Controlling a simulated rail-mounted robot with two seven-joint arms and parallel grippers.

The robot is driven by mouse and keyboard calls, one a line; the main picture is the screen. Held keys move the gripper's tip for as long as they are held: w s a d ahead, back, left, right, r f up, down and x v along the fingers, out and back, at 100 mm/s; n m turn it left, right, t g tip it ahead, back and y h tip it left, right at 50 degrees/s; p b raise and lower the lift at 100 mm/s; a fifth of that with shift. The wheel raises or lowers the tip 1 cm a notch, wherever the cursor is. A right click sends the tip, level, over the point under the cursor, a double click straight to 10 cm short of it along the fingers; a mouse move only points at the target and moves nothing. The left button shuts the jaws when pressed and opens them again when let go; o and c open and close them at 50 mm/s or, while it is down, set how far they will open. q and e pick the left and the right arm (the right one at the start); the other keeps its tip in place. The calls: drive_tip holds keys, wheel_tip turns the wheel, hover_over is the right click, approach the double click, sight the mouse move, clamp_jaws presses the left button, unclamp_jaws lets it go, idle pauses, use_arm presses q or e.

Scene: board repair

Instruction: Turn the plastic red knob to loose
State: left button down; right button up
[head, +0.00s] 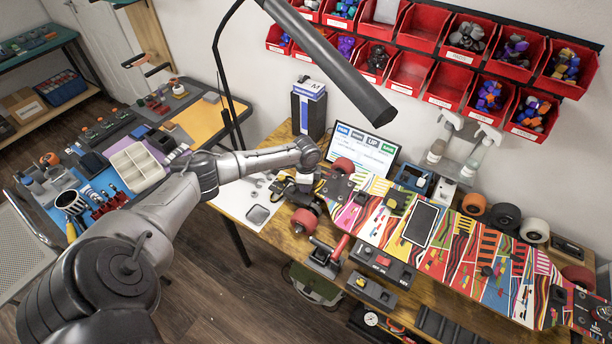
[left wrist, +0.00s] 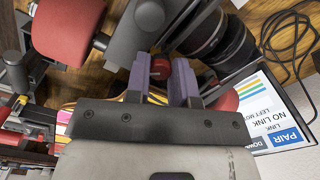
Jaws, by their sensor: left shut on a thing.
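The red knob (left wrist: 160,67) shows in the left wrist view as a small red round piece between the two purple fingers of my left gripper (left wrist: 160,82). The gripper is shut on it. In the head view my left gripper (head: 303,192) reaches down at the left end of the colourful skateboard (head: 372,218), and the knob is hidden there. A dark truck-like part and a grey metal piece (left wrist: 150,15) lie just beyond the fingertips. Which way the knob is turned cannot be told. My right gripper is not in view.
Red wheels (head: 304,221) sit close to my left gripper. A red-handled clamp (head: 327,258) stands at the bench's front edge. A monitor (head: 364,150) stands behind the board, with spray bottles (head: 483,146) to its right. Red bins (head: 411,71) hang above.

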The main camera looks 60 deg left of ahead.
use_arm(q)
drive_tip(key=n+p, duration=0.1)
drive_tip(key=n, duration=0.1)
drive_tip(key=n+p, duration=0.1)
drive_tip(key=p, duration=0.1)
drive_tip(key=n+p, duration=0.2)
drive_tip(key=shift+d+r+n, duration=0.1)
drive_tip(key=shift+r+n, duration=0.2)
drive_tip(key=n+p, duration=0.2)
drive_tip(key=n, duration=0.1)
drive_tip(key=shift+f, duration=0.1)
drive_tip(key=shift+n+p, duration=0.45)
drive_tip(key=shift+n, duration=0.15)
drive_tip(key=shift+f, duration=0.1)
drive_tip(key=c, duration=1.3)
unclamp_jaws()
drive_tip(key=shift+o, duration=0.2)
